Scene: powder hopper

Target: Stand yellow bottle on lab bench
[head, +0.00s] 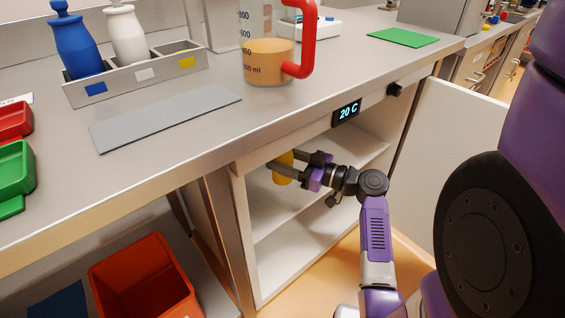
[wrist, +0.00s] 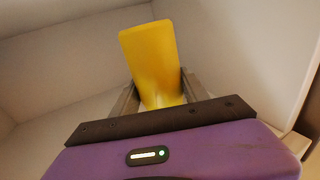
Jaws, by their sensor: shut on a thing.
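The yellow bottle (head: 283,170) is inside the open cabinet under the bench, in the upper compartment. My gripper (head: 287,168) reaches in through the cabinet's open front and is shut on the bottle. In the wrist view the bottle (wrist: 150,58) stands up between the two grey fingers (wrist: 158,92); its lower part is hidden by my gripper body. I cannot tell whether it touches the shelf. The lab bench (head: 215,127) is above the cabinet, with its grey top in view.
A rack (head: 140,82) holds a blue bottle (head: 76,42) and a white bottle (head: 126,35); its yellow-marked slot looks empty. A grey mat (head: 165,117) lies bare before it. A red-handled jug (head: 268,62) stands nearby. The cabinet door (head: 460,135) stands open at right.

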